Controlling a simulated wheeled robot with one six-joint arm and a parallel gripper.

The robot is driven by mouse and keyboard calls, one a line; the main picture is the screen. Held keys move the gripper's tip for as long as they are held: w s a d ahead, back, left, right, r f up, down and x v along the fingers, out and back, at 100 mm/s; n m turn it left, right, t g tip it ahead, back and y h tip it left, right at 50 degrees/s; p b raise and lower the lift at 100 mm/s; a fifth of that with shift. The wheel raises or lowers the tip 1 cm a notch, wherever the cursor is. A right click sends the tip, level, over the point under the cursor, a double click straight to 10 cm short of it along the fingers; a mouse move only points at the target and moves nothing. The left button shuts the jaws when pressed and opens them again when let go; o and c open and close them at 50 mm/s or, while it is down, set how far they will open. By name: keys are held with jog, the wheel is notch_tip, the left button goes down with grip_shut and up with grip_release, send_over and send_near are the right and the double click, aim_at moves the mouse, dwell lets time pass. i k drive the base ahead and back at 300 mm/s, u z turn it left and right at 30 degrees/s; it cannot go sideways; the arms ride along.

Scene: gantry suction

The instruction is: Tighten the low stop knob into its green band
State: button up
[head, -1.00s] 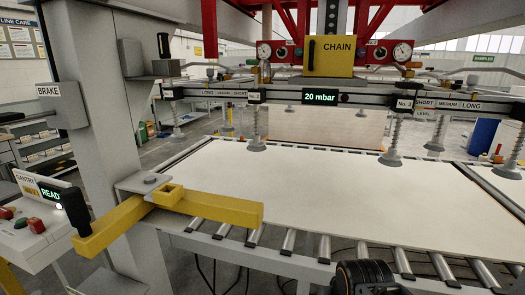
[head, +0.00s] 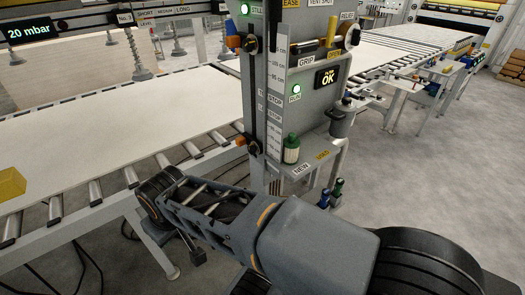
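A low stop knob (head: 252,146), dark with an orange part, sits low on the upright post of the control panel (head: 305,115), beside the roller table. A printed scale (head: 275,100) with STOP labels runs up the post. I cannot make out a green band at the knob at this size. A similar orange and dark knob (head: 250,45) sits higher on the post. My arm reaches across the foreground below the low knob; my gripper is not in view, and whether it holds anything is hidden.
The panel carries a lit OK display (head: 328,77), a green RUN lamp (head: 296,90) and a green bottle (head: 291,149) on a ledge. A pale board (head: 110,120) lies on the rollers at left. The floor at right (head: 430,170) is clear.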

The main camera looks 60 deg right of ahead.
aim_at(252, 149)
jog(key=z, duration=1.3)
jog(key=i, duration=0.3)
jog(key=z, duration=0.25)
